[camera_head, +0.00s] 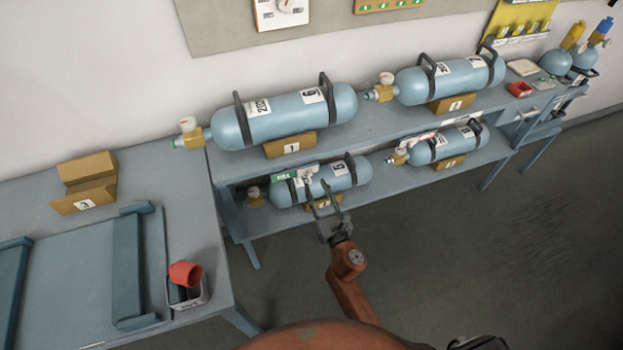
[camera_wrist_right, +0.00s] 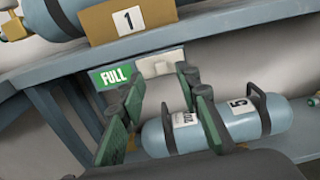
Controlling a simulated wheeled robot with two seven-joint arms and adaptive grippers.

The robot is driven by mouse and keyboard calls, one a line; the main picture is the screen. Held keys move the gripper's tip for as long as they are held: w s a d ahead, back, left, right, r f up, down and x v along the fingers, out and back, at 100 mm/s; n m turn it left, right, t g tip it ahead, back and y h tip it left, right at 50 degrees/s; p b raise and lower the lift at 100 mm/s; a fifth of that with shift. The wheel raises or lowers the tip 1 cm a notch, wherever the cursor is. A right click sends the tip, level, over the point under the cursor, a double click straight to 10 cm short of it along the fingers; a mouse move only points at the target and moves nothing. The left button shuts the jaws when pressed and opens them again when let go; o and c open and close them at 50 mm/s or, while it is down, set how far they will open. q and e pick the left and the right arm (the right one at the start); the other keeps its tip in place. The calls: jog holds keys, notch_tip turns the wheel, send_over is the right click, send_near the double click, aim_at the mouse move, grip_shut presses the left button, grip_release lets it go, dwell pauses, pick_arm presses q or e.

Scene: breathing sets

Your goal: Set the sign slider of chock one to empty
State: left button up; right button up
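Chock one, a tan block labelled 1 (camera_head: 290,145), holds a large blue cylinder (camera_head: 285,112) on the upper shelf; it also shows in the right wrist view (camera_wrist_right: 128,20). Its sign hangs on the shelf edge below and shows a green FULL panel (camera_wrist_right: 114,76), also small in the head view (camera_head: 284,175). A pale slider cover (camera_wrist_right: 160,64) sits right of the FULL panel. My right gripper (camera_wrist_right: 160,82) is open and empty, its fingertips in front of the two ends of the cover. I cannot tell whether they touch it. My left gripper is not in view.
A smaller blue cylinder labelled 5 (camera_wrist_right: 228,122) lies on the lower shelf just behind and below my right fingers. More cylinders (camera_head: 450,80) rest to the right. A side table (camera_head: 190,240) with an empty chock (camera_head: 88,183) stands left. The floor (camera_head: 490,260) right is free.

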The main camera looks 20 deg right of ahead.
aim_at(310, 175)
jog(key=w, duration=0.5)
jog(key=shift+f, duration=0.1)
grip_shut()
dwell(0.6)
